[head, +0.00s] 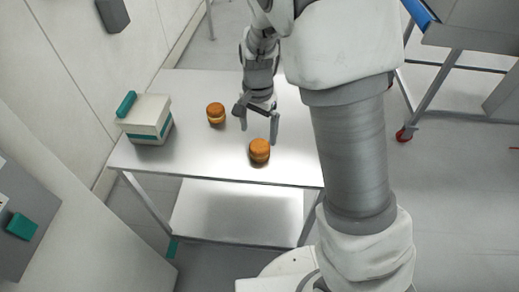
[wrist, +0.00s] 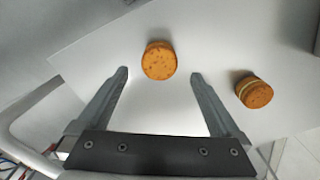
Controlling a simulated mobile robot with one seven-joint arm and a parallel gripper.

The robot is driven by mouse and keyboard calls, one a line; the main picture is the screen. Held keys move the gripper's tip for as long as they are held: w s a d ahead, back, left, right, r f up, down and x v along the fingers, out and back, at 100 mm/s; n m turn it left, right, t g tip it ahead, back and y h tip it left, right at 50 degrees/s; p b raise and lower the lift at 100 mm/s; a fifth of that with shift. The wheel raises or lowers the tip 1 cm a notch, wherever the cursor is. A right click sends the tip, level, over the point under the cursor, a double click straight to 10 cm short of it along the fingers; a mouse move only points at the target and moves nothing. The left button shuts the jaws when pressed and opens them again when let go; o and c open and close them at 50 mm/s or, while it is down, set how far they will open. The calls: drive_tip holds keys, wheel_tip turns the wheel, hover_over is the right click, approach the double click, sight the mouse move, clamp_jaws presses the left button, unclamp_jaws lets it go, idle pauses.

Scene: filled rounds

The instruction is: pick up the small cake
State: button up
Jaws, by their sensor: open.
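Two similar small round orange-brown cakes stand on the metal table. The nearer cake (head: 260,151) is just in front of my gripper (head: 258,132) in the head view. In the wrist view this cake (wrist: 159,61) appears ahead, centred between the fingertips (wrist: 160,73), with clear gaps on both sides. The other cake (head: 216,113), with a pale filling band, stands farther back and left. It shows right of the right finger in the wrist view (wrist: 254,92). My gripper is open and empty, pointing down over the table. I cannot tell its exact height.
The metal table (head: 150,160) has a lower shelf. A white and teal box (head: 147,120) stands at its left end. A wall runs along the left. A cart with a red wheel (head: 404,134) stands at the right. The tabletop around the cakes is clear.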

sight(260, 145)
wheel_tip(260, 145, down, 3)
drive_tip(key=shift+f, duration=0.1)
drive_tip(key=shift+w+d+f+b, duration=0.15)
drive_tip(key=shift+f+b, duration=0.05)
drive_tip(key=shift+f, duration=1.1)
drive_tip(key=shift+w+d+f+b, duration=0.1)
drive_tip(key=shift+f+b, duration=0.05)
drive_tip(key=shift+f, duration=1.15)
drive_tip(key=c, duration=0.8)
